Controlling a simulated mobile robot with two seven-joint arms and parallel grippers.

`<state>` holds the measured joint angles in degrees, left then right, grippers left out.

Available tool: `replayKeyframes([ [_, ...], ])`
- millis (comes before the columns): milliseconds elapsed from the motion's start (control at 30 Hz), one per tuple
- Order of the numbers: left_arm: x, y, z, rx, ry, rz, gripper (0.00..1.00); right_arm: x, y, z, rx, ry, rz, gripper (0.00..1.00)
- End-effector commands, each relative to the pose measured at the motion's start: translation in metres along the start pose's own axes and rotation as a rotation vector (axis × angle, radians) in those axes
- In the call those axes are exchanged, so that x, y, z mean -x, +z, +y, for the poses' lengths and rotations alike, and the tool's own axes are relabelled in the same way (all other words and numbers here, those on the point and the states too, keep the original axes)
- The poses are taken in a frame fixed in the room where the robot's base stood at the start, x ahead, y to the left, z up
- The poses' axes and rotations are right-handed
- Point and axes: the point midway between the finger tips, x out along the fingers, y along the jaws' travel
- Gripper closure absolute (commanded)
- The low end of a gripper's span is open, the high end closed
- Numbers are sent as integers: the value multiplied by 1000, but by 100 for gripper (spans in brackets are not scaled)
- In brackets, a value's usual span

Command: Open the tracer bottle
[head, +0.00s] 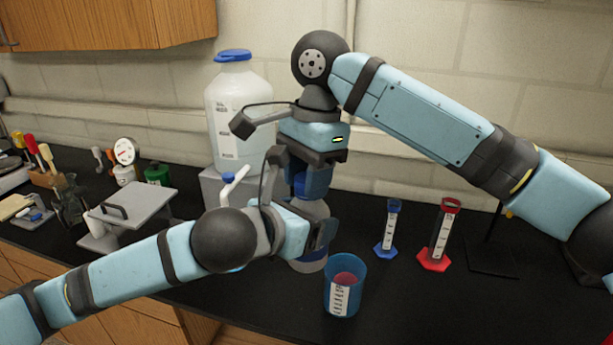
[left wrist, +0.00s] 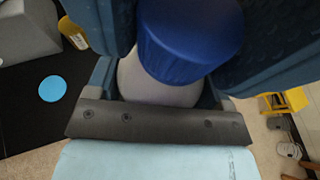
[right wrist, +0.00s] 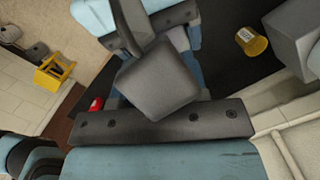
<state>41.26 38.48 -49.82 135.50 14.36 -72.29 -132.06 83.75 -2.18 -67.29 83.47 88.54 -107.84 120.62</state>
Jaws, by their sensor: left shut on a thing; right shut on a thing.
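The tracer bottle (head: 312,212) is pale with a blue cap (head: 301,187) and stands upright in the middle of the head view. My left gripper (head: 318,235) is shut on the bottle's body from the left. My right gripper (head: 312,178) points down from above and is shut on the cap. In the left wrist view the blue cap (left wrist: 190,40) sits on the bottle's pale shoulder (left wrist: 150,85) between the left fingers. In the right wrist view a dark grey arm part covers most of the grip. I cannot tell whether the bottle's base touches the bench.
A blue beaker (head: 345,290) with reddish contents stands just right of the bottle. A blue cylinder (head: 389,230) and a red cylinder (head: 440,235) stand farther right. A large white jug (head: 238,115) is behind on a grey block. A grey-topped device (head: 130,210) is at left. The right front bench (head: 450,310) is clear.

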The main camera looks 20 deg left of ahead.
Motion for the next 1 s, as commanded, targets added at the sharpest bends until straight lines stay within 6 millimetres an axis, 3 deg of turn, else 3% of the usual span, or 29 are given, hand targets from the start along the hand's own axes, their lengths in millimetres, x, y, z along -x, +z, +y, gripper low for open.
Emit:
replayKeyframes([
  [33,3,0,-7,-7,-20,-4,92,1,-1,-3,69,3,0,88],
  [233,3,-1,-8,-7,-23,-3,92,1,-2,-2,333,41,3,88],
  [567,3,-1,-9,-8,-25,-3,92,1,-1,-2,382,47,2,87],
  [600,3,-1,-9,-8,-25,-3,92,1,-1,-2,382,47,2,54],
  [700,3,0,-8,-7,-22,-3,92,1,0,-2,383,48,1,33],
  [1000,2,0,-4,-4,-13,-3,92,2,0,-1,383,52,1,33],
])
